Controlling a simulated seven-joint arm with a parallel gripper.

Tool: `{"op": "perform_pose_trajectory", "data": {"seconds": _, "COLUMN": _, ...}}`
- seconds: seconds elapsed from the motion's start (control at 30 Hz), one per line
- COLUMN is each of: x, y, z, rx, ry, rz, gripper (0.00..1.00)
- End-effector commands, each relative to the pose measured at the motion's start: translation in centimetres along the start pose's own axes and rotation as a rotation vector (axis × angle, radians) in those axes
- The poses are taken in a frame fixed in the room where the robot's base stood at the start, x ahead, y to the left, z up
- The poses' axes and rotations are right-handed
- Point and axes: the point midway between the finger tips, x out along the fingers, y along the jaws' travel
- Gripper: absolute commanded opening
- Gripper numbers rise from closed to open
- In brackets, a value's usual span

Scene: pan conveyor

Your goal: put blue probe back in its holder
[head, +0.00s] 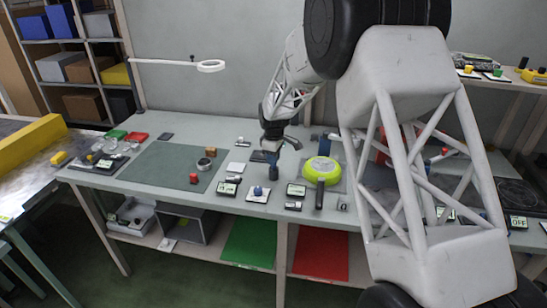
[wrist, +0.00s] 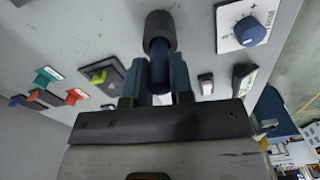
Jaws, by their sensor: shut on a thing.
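My gripper (head: 274,153) is above the grey worktop (head: 140,183), left of the green pan. In the wrist view my gripper (wrist: 159,82) is shut on the blue probe (wrist: 158,58), which stands between the two fingers. A dark grey round sleeve (wrist: 160,28) surrounds the probe's far end. I cannot tell whether this sleeve is the holder or part of the probe. In the head view a small dark bluish cylinder (head: 273,172) shows just under the fingertips. The fingers hide much of the probe's sides.
A white plate with a blue knob (wrist: 250,31) is close on the right; it also shows in the head view (head: 258,190). A green pan (head: 323,171) is to the right. Coloured levers (wrist: 48,76) are left.

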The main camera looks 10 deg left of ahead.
Motion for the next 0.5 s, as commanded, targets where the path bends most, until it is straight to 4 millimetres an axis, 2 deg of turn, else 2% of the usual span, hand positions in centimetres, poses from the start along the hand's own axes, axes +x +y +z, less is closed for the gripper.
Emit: {"op": "perform_pose_trajectory", "data": {"seconds": 0.5, "x": 0.89, "y": 0.01, "z": -0.01, "rx": 0.000, "ry": 0.000, "rz": 0.000, "gripper": 0.00}}
